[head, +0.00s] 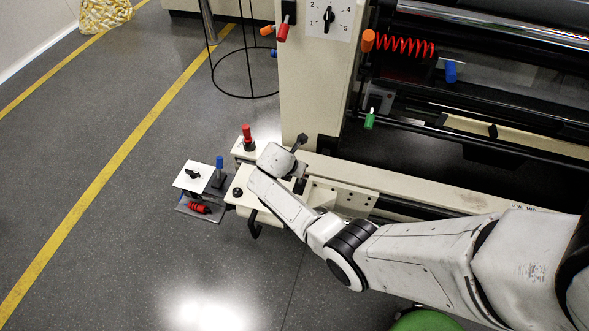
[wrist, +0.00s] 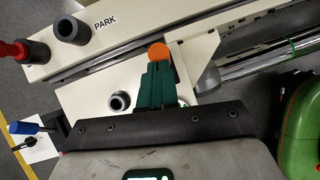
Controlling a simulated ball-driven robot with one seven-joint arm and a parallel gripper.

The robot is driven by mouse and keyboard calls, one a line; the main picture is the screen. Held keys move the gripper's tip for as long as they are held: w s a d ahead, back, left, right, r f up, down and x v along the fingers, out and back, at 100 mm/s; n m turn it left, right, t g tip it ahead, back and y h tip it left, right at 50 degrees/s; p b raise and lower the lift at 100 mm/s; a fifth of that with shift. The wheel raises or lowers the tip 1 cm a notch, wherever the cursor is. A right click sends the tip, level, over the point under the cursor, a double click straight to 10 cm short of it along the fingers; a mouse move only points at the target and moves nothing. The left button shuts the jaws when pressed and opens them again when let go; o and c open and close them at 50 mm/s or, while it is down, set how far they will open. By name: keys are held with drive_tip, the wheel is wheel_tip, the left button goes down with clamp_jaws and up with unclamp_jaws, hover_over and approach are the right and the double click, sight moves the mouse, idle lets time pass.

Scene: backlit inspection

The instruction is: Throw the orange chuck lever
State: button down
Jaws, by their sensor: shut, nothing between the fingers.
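My gripper (wrist: 158,70) points over the beige carriage, its teal fingers together with nothing between them. A round orange knob (wrist: 160,52) shows just beyond the fingertips in the wrist view; I take it as the end of the orange chuck lever. The lever's shaft is hidden behind the fingers, and I cannot tell whether they touch the knob. In the head view my arm reaches in from the right, and its end covers the spot, so the knob and fingertips are not clear there.
A red-topped post (head: 247,135), a blue-topped post (head: 219,165) and a white dial plate (head: 193,175) stand left of my gripper. A beige bar marked PARK (wrist: 140,18) runs past it. Other orange handles (head: 266,30) (head: 368,40) are on the machine. Floor at left is open.

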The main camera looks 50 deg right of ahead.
drive_tip(key=shift+w+d+g+y, duration=0.15)
drive_tip(key=shift+w+d+y, duration=0.1)
drive_tip(key=shift+d+y, duration=0.3)
drive_tip(key=shift+w+d+g+y, duration=0.15)
drive_tip(key=shift+w+d+y, duration=0.05)
drive_tip(key=shift+d+y, duration=0.3)
drive_tip(key=shift+w+d+f, duration=0.2)
drive_tip(key=shift+d, duration=0.45)
drive_tip(key=shift+a+r+p, duration=0.4)
drive_tip(key=shift+r+p, duration=0.05)
drive_tip(key=shift+p, duration=0.05)
drive_tip(key=a+p+v, duration=0.1)
drive_tip(key=p+v, duration=0.4)
drive_tip(key=v, duration=0.7)
drive_tip(key=shift+f, duration=0.25)
drive_tip(key=shift+s+a, duration=0.1)
